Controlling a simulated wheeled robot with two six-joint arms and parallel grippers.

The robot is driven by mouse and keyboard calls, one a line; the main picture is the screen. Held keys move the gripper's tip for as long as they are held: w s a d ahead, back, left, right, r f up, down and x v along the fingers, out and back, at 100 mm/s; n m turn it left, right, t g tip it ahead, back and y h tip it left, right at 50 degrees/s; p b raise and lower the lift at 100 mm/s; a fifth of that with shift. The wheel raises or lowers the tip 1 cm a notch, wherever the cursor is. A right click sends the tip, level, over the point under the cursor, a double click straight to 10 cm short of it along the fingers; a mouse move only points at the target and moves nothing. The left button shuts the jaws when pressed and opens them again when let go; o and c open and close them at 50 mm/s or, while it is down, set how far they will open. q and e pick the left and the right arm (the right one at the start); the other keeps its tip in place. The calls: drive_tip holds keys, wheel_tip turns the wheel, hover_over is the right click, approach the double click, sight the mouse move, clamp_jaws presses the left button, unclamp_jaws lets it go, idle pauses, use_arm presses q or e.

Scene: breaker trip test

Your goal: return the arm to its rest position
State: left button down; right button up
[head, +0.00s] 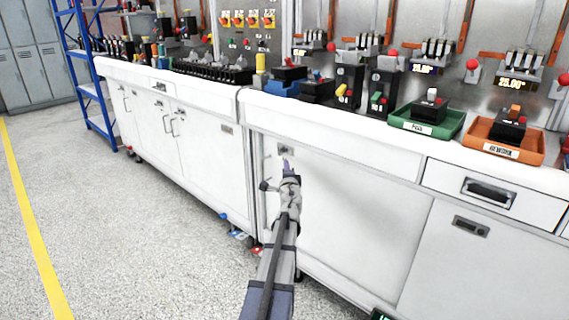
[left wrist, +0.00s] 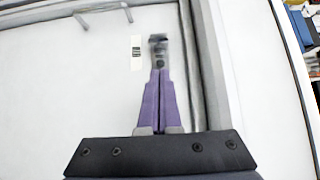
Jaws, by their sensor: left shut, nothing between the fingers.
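My left arm (head: 275,260) reaches forward from the bottom of the head view, below the worktop edge. My left gripper (head: 287,166) is in front of the white cabinet front and holds nothing. In the left wrist view the purple fingers of the left gripper (left wrist: 160,75) are together. Their tips overlap a dark latch or handle on the white cabinet face; I cannot tell whether they touch it. My right gripper is in neither view.
The white workbench (head: 335,145) runs across the view. A green tray (head: 450,128) and an orange tray (head: 530,156) each hold a breaker. More breakers and test gear line the back. The grey floor (head: 120,230) at left is clear.

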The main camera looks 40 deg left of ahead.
use_arm(q)
drive_tip(key=s+d+f+n+g+h, duration=0.15)
drive_tip(key=d+f, duration=0.35)
drive_tip(key=d, duration=0.6)
drive_tip(key=s+d+f+n+g+h, duration=0.1)
drive_tip(key=d+f+n+g+h, duration=0.2)
drive_tip(key=d, duration=0.8)
drive_tip(key=s+d+f+n+g+h, duration=0.1)
drive_tip(key=d+f+n+g, duration=0.15)
drive_tip(key=d+f, duration=0.6)
drive_tip(key=s+d+f+m+g+h, duration=0.1)
drive_tip(key=s+d+f+g+h, duration=0.1)
drive_tip(key=s+d, duration=0.55)
drive_tip(key=s+d+f+g+h, duration=0.2)
drive_tip(key=s+d, duration=0.3)
drive_tip(key=d, duration=0.6)
drive_tip(key=s+d+f+m+g+h, duration=0.1)
drive_tip(key=s+d+h, duration=0.1)
drive_tip(key=s+d, duration=0.55)
wheel_tip(320, 180, up, 37)
drive_tip(key=d+p, duration=0.2)
drive_tip(key=p, duration=3.5)
drive_tip(key=shift+d+g, duration=0.35)
drive_tip(key=shift+g, duration=0.05)
